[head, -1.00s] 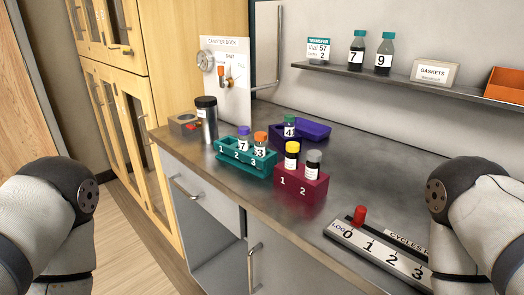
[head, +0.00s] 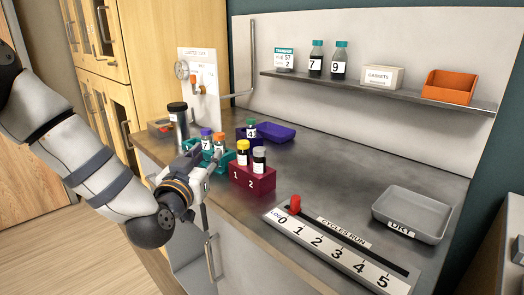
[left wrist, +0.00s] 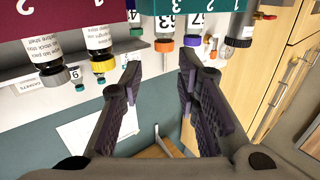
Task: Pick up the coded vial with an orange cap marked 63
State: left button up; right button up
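The orange-capped vial (head: 219,140) stands upright in the teal rack (head: 225,168), beside the purple-capped vial (head: 206,138). In the left wrist view the scene is upside down. There the orange cap (left wrist: 165,45) lies beyond the gap between my finger pads, and its label (left wrist: 166,21) reads 63. My left gripper (head: 207,168) is in front of the teal rack and hides part of it. In the left wrist view the fingers (left wrist: 160,70) are apart with nothing between them. My right gripper is not in view.
A maroon rack (head: 252,179) with yellow- and grey-capped vials stands close on the right. A purple tray (head: 275,134) with a teal-capped vial (head: 251,129) is behind. A dark-capped canister (head: 178,123) stands left. The numbered slider board (head: 335,245) and grey tray (head: 412,214) are farther right.

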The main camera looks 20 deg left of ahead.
aim_at(217, 137)
pick_arm(q)
jog(key=x, duration=0.3)
jog(key=shift+a+f, duration=0.15)
jog(key=shift+a, duration=0.05)
jog(key=shift+w+a, duration=0.6)
jog(key=shift+w, duration=0.4)
jog(key=x, duration=0.2)
jog(key=b+x, duration=0.1)
jog(key=x, duration=0.3)
jog(key=shift+w+d+r, duration=0.1)
jog(key=shift+r, duration=0.2)
jog(key=shift+w+r, duration=0.1)
jog(key=shift+r, duration=0.1)
jog(key=c, duration=0.6)
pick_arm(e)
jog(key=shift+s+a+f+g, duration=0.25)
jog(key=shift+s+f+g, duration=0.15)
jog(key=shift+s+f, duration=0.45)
